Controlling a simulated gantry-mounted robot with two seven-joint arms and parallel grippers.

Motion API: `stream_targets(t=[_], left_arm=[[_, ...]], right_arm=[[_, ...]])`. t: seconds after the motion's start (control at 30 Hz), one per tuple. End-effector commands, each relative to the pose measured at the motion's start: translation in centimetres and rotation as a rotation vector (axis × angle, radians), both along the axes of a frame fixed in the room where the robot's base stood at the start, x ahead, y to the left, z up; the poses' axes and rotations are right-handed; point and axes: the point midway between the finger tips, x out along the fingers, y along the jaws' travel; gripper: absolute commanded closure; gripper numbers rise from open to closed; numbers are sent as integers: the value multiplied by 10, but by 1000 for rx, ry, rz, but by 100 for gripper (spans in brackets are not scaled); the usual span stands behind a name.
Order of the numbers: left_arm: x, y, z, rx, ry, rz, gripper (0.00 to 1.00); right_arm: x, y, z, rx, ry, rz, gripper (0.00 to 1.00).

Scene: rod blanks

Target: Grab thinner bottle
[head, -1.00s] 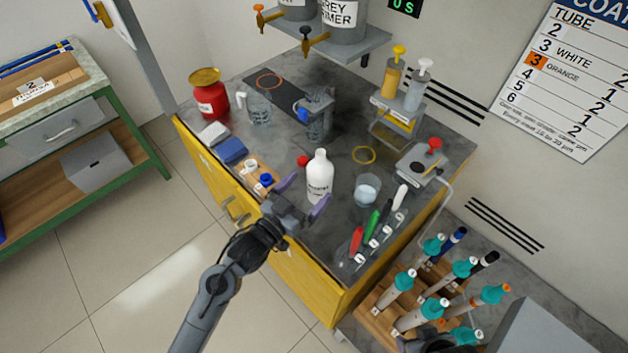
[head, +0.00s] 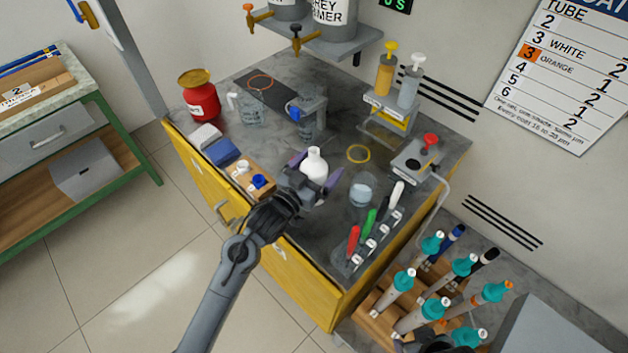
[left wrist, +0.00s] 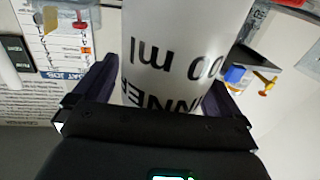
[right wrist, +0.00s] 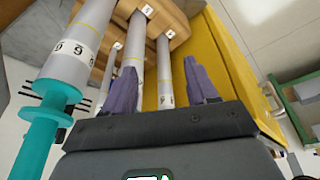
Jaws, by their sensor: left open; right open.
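The white thinner bottle (head: 315,163) stands upright on the grey bench top, its lower part hidden behind my left gripper in the head view. My left gripper (head: 316,178) is open, with its purple fingers on either side of the bottle. In the left wrist view the bottle (left wrist: 185,45) fills the space between the fingers, with part of its label lettering showing upside down. My right gripper (right wrist: 165,90) is open, with rod blanks (right wrist: 131,65) beyond its fingers in the right wrist view.
A glass beaker (head: 361,190) and a rack of colored pens (head: 370,238) stand right of the bottle. A wooden block with small caps (head: 251,178) and a blue sponge (head: 221,152) lie to the left. A red can (head: 200,98) stands at the back left.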

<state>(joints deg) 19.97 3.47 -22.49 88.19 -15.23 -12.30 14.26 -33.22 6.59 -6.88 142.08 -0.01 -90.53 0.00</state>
Motion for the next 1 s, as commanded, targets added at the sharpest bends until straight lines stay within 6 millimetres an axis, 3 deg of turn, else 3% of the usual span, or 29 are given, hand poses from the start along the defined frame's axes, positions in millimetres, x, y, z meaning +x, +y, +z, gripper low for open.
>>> stream_targets(t=[0.13, 0.6, 0.87, 1.0], left_arm=[[0, 0, 0, 0, 0, 0, 3], [0, 0, 2, -2, -2, 0, 73], [0, 0, 4, -2, -2, 0, 73], [0, 0, 18, -3, -4, 0, 73]], right_arm=[[0, 0, 0, 0, 0, 0, 42], [0, -2, 0, -9, 0, 6, 42], [0, -2, 1, -8, 0, 6, 42], [0, -2, 6, -7, 0, 5, 42]])
